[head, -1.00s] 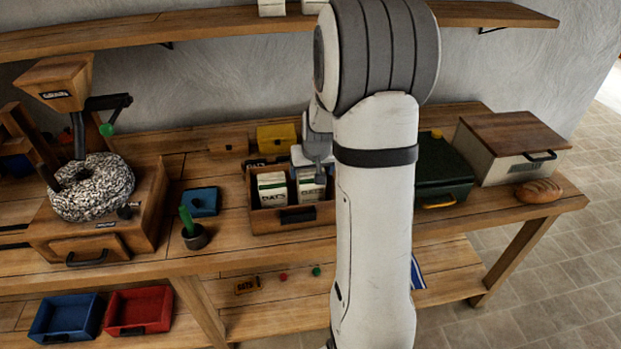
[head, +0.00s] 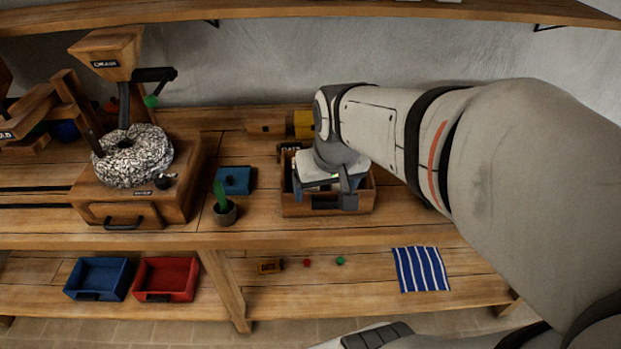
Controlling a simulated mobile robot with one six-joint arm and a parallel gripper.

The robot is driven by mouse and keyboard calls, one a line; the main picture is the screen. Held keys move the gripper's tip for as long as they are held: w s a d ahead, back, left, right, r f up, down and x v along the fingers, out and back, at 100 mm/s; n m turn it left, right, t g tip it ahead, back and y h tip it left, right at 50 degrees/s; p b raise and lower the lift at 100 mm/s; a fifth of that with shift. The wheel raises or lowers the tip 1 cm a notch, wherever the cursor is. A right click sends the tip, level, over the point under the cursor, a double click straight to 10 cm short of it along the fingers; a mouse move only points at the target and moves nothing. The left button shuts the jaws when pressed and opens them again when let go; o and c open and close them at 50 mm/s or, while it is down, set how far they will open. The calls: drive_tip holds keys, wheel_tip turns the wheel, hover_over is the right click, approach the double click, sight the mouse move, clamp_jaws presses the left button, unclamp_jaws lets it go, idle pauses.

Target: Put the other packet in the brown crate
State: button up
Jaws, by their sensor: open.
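The brown crate (head: 299,209) stands on the bench near its middle, with a dark handle on its front. My gripper (head: 323,192) is over the crate, pointing down, with its fingers apart and their tips at or inside the crate's opening. The gripper and wrist cover most of the crate's inside. The two white and green oats packets that showed side by side in the crate earlier are almost wholly hidden now. I cannot tell whether the fingers touch a packet. No packet shows outside the crate.
A millstone (head: 130,160) on a wooden mill stands left. A blue box (head: 234,180) and a potted cactus (head: 225,212) are beside the crate. A yellow box (head: 303,124) stands behind. Red (head: 166,278) and blue (head: 97,277) trays and a striped cloth (head: 421,269) lie below.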

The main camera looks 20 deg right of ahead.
drive_tip(key=s+a, duration=0.2)
drive_tip(key=s, duration=0.4)
drive_tip(key=shift+n, duration=0.4)
drive_tip(key=shift+a, duration=0.1)
drive_tip(key=shift+c, duration=0.4)
